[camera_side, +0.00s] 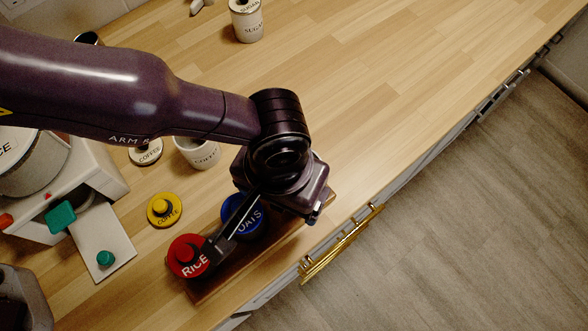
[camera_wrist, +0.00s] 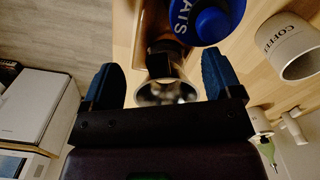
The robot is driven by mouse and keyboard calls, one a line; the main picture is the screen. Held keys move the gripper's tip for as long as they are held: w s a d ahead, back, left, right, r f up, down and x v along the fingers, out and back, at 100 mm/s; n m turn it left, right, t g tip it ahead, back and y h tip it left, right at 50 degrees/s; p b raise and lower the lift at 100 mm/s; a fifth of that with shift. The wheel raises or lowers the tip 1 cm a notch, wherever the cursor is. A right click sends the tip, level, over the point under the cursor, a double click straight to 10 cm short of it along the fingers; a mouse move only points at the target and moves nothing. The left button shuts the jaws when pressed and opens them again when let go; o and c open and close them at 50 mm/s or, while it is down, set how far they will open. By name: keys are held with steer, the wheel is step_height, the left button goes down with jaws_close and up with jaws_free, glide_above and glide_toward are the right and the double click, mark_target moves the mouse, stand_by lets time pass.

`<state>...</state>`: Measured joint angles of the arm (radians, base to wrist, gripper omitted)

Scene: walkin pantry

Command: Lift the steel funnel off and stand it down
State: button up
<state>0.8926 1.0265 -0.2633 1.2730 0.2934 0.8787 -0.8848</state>
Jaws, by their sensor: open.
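The steel funnel (camera_wrist: 166,92) shows in the wrist view with its wide round mouth towards the camera and its narrow part pointing away. My gripper (camera_wrist: 161,62) is open, with its blue fingers on either side of the funnel and a visible gap on each side. I see no contact. What the funnel's narrow end rests in is too dark to tell. In the side view my wrist and hand cover the funnel and most of the fingers.
The blue OATS lid (camera_side: 244,215) and red RICE lid (camera_side: 188,256) are close by, along a wooden board (camera_side: 284,236).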

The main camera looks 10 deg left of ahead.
steer(key=shift+c, duration=0.5)
jaws_close()
step_height(320, 180, up, 13)
stand_by(0.8)
steer(key=shift+w, duration=0.1)
